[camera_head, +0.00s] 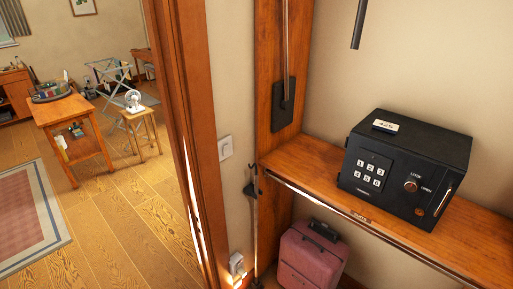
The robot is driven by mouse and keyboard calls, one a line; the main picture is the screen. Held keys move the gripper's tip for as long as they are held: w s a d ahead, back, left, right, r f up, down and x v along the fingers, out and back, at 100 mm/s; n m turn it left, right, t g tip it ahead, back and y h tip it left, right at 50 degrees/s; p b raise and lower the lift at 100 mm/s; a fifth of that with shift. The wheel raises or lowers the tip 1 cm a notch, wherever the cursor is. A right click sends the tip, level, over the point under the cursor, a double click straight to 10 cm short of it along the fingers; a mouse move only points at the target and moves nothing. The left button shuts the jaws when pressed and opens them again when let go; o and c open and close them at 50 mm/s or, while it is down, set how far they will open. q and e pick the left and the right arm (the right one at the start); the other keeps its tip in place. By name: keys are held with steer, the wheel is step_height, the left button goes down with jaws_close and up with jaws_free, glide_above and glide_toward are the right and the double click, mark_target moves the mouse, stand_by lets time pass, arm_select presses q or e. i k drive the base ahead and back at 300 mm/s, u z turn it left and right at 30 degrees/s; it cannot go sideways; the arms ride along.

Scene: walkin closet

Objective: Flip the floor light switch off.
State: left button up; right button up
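A white light switch plate (225,147) is on the narrow beige wall between the wooden door frame and the wooden closet panel. It is small, and I cannot tell which way its rocker is set. A second pale fitting (237,265) sits low on the same wall, near the bottom of the view. It looks like an outlet or switch with something on it, but it is too small to tell. Neither of my grippers shows in the head view.
A black safe (405,170) stands on a wooden shelf (300,158) at the right. A pink suitcase (310,258) is below it. Dark hooks (256,183) hang by the closet panel. Through the doorway are a wooden table (62,108), a stool with a fan, and open floor.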

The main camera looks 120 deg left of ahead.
mark_target(226, 151)
steer(key=u, duration=2.9)
steer(key=i, duration=0.45)
steer(key=u, duration=1.95)
